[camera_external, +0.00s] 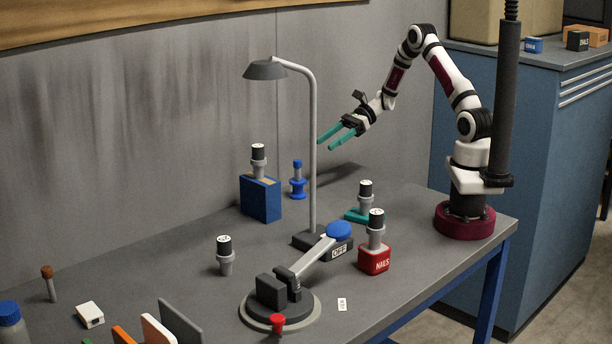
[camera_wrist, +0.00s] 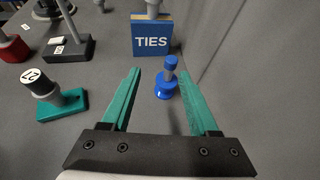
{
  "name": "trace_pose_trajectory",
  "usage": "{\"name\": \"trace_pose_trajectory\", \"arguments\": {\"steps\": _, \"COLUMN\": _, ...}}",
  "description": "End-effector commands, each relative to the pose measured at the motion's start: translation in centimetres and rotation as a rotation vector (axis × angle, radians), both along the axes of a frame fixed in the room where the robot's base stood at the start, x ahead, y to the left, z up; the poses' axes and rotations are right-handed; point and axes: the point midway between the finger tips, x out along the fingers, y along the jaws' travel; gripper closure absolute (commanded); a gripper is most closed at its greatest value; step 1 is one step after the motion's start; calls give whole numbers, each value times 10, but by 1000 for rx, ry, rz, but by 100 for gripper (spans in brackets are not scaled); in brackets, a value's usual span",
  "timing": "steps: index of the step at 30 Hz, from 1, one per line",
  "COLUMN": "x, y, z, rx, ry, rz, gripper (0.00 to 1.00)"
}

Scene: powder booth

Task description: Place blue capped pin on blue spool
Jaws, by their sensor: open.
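A blue spool (camera_external: 298,190) stands upright on the table near the back wall, right of the blue box. A narrower stem with a blue cap (camera_external: 297,164) rises from its top; I cannot tell whether this is a separate pin. In the wrist view the spool (camera_wrist: 166,90) and the blue cap (camera_wrist: 171,61) lie ahead, between the lines of my fingers. My gripper (camera_external: 325,145) is open and empty, raised above the table to the right of the spool. Its teal fingers also show in the wrist view (camera_wrist: 160,74), on either side of the spool.
A blue TIES box (camera_wrist: 152,40) with a black-capped piece on top stands behind the spool. A lamp (camera_external: 313,150), a teal block (camera_external: 356,216), a red NAILS box (camera_external: 374,260) and a blue-knobbed lever device (camera_external: 318,250) stand nearby. The grey wall is close.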

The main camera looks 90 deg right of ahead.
Motion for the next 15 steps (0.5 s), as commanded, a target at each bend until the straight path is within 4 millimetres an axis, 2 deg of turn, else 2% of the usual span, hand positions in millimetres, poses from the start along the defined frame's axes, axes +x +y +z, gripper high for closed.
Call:
{"name": "trace_pose_trajectory", "arguments": {"steps": 2, "x": 4, "y": 54, "z": 28, "rx": -94, "ry": 6, "rz": 188, "gripper": 39}}
{"name": "trace_pose_trajectory", "arguments": {"steps": 4, "x": -9, "y": 129, "z": 57, "rx": -238, "ry": 15, "rz": 462, "gripper": 39}}
{"name": "trace_pose_trajectory", "arguments": {"steps": 5, "x": -23, "y": 162, "z": 69, "rx": -313, "ry": 14, "rz": 597, "gripper": 39}}
{"name": "trace_pose_trajectory", "arguments": {"steps": 6, "x": -48, "y": 202, "z": 80, "rx": -418, "ry": 9, "rz": 775, "gripper": 39}}
{"name": "trace_pose_trajectory", "arguments": {"steps": 8, "x": -92, "y": 246, "z": 92, "rx": -586, "ry": -13, "rz": 1031, "gripper": 39}}
{"name": "trace_pose_trajectory", "arguments": {"steps": 9, "x": -123, "y": 265, "z": 95, "rx": -698, "ry": -34, "rz": 1187, "gripper": 39}}
{"name": "trace_pose_trajectory", "arguments": {"steps": 12, "x": -187, "y": 282, "z": 94, "rx": -955, "ry": -99, "rz": 1495, "gripper": 39}}
{"name": "trace_pose_trajectory", "arguments": {"steps": 15, "x": -220, "y": 277, "z": 89, "rx": -1133, "ry": -155, "rz": 1674, "gripper": 39}}
